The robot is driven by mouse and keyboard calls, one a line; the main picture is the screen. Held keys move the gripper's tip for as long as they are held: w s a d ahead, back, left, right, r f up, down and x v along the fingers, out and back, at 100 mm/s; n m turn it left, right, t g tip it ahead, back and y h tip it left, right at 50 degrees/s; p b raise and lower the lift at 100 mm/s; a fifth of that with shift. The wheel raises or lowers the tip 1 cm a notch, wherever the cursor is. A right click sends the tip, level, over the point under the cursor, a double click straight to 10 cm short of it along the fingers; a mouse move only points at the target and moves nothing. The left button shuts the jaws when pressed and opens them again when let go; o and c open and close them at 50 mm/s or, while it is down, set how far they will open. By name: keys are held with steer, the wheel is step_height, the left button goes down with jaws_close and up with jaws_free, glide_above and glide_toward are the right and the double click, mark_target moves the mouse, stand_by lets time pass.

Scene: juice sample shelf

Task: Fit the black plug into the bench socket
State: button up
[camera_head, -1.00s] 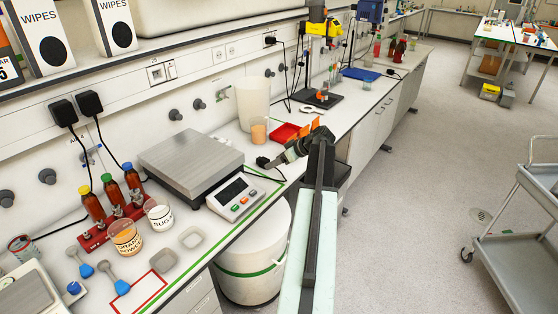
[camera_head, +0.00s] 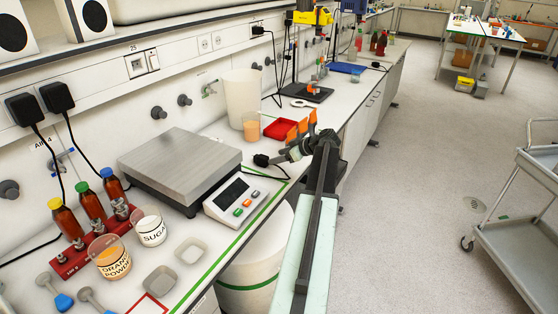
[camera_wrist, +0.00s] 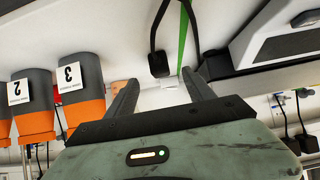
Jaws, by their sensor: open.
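The black plug (camera_head: 261,160) lies on the bench beside the scale's display, near the front edge, with a black cable running from it. It also shows in the wrist view (camera_wrist: 158,64), beyond the gap between my fingers and apart from them. My gripper (camera_head: 284,156) is open and empty, just right of the plug at the bench's front edge; both dark fingers show in the wrist view (camera_wrist: 162,95). I cannot tell which one is the bench socket.
The steel scale (camera_head: 182,168) stands left of the plug. Orange-and-grey holders with number labels (camera_wrist: 83,100) stand close to my gripper. A red tray (camera_head: 281,129) and a beaker (camera_head: 251,126) are behind it. A grey cart (camera_head: 520,225) stands right; the floor between is clear.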

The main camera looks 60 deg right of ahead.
mark_target(267, 160)
steer(key=b+x, duration=0.5)
steer(key=x, duration=0.3)
steer(key=shift+w+d+f, duration=0.1)
steer(key=shift+w+f, duration=0.1)
steer(key=shift+f, duration=0.05)
jaws_close()
step_height(267, 160, up, 5)
steer(key=p, duration=0.5)
steer(key=shift+r, duration=0.2)
steer(key=shift+f, duration=0.15)
